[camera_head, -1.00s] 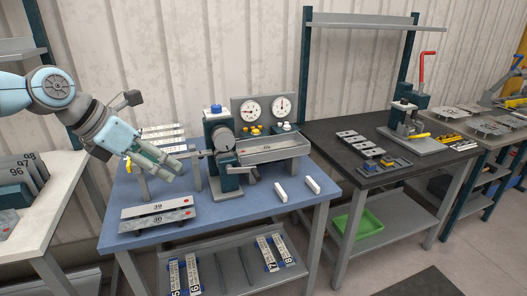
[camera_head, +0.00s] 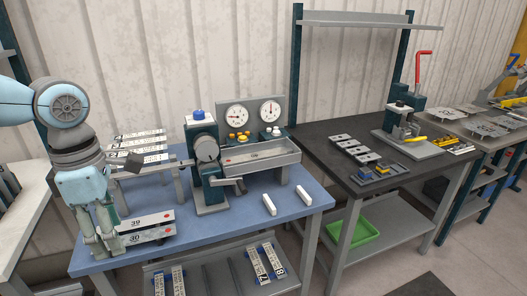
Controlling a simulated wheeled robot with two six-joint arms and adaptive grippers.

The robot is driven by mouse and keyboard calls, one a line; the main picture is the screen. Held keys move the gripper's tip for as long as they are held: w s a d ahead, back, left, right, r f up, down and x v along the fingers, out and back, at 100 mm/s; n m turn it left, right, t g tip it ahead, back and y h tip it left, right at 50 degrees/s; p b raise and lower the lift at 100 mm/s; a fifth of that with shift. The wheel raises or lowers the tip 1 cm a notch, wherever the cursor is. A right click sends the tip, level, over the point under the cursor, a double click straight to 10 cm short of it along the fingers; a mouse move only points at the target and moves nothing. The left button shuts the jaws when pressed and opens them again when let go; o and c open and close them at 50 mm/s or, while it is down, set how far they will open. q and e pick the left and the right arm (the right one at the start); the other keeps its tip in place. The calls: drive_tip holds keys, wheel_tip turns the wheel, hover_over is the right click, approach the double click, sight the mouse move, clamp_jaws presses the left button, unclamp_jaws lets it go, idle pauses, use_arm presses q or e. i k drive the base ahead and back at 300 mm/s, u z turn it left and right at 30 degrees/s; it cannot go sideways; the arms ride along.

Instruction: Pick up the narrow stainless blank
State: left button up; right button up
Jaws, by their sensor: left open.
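Two long, narrow metal plates lie at the front left of the blue bench: a rear one marked 39 (camera_head: 148,222) and a front one (camera_head: 142,239) with a less legible number. Several more light strips (camera_head: 140,142) lie on a raised rack behind. I cannot tell which is the narrow stainless blank. My left gripper (camera_head: 104,248) points down, open, at the left ends of the two front plates and hides those ends. Whether its fingers touch a plate is unclear. My right gripper is not in view.
The bender (camera_head: 207,160) with its crank, gauges and tray (camera_head: 255,154) stands on the blue bench (camera_head: 235,220) to the right. Two white blocks (camera_head: 269,204) lie in front of it. A dark bench (camera_head: 340,180) with small plates stands further right.

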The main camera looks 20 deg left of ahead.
sight(250, 156)
drive_tip(key=u, duration=0.05)
drive_tip(key=i, duration=1.75)
